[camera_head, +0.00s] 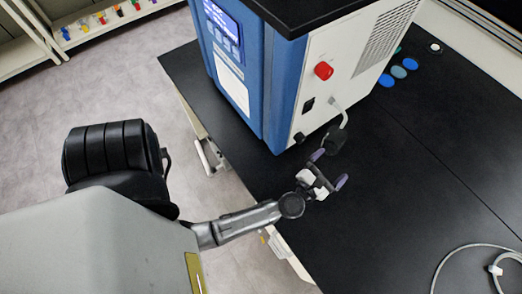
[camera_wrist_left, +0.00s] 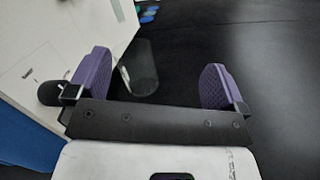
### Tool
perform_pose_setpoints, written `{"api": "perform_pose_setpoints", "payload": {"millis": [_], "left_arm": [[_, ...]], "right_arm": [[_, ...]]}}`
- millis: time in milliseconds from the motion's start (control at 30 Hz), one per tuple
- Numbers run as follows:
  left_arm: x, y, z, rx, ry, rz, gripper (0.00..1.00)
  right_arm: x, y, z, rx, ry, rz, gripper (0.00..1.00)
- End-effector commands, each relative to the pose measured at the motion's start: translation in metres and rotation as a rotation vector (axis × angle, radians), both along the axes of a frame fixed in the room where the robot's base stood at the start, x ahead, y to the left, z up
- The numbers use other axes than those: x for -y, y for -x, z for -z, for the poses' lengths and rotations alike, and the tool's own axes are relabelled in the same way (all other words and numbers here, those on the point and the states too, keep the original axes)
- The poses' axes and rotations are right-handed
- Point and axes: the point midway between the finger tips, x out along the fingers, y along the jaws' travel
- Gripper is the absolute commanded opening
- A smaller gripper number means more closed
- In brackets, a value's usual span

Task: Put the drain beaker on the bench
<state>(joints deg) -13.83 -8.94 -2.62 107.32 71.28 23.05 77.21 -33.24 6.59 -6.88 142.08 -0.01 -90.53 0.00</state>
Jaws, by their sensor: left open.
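The drain beaker (camera_wrist_left: 140,68) appears as a dark, see-through cylinder in the left wrist view, beside the freeze dryer's white side. In the head view it seems to be the dark shape (camera_head: 337,141) below the grey drain hose (camera_head: 340,112). My left gripper (camera_head: 329,168) is open and empty above the black bench (camera_head: 420,170), just on the near side of the beaker. In the wrist view its purple fingers (camera_wrist_left: 153,78) are spread, and the beaker shows beyond them, closer to the left finger. I see no contact. My right gripper is not in view.
The blue and white freeze dryer (camera_head: 310,90) stands at the back, with a red knob (camera_head: 323,70) and a dark knob (camera_wrist_left: 50,93) low on its side. Several coloured discs (camera_head: 398,72) lie behind. A white cable (camera_head: 495,269) lies at lower right. The bench's middle right is clear.

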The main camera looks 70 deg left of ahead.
Motion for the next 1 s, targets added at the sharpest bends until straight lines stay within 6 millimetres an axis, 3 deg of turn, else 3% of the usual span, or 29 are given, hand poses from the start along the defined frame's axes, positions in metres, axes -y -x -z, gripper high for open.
{"api": "perform_pose_setpoints", "payload": {"millis": [100, 167, 300, 400, 600, 700, 933, 967, 1000], "left_arm": [[0.033, 0.009, -0.018, -0.083, -0.418, 0.235, 0.98], [0.051, 0.017, -0.020, -0.131, -0.650, 0.354, 0.98], [0.085, 0.049, -0.007, -0.245, -1.193, 0.621, 0.98], [0.094, 0.080, 0.012, -0.332, -1.565, 0.812, 0.98], [0.074, 0.148, 0.045, -0.498, -2.170, 1.192, 0.98], [0.056, 0.177, 0.053, -0.569, -2.365, 1.370, 0.98], [0.024, 0.221, 0.055, -0.674, -2.574, 1.661, 0.98], [0.022, 0.224, 0.055, 0.673, 2.558, -1.664, 0.98], [0.020, 0.227, 0.054, 0.670, 2.533, -1.663, 0.98]], "right_arm": [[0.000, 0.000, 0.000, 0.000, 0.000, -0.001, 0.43], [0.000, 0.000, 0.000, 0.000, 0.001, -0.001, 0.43], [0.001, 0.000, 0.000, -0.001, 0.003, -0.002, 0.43], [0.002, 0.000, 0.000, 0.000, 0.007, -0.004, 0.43], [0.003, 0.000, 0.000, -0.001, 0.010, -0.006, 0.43], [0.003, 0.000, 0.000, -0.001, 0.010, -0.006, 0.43], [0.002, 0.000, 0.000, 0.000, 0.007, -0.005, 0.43], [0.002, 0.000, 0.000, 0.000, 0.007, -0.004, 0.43], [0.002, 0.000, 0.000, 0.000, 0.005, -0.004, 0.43]]}}
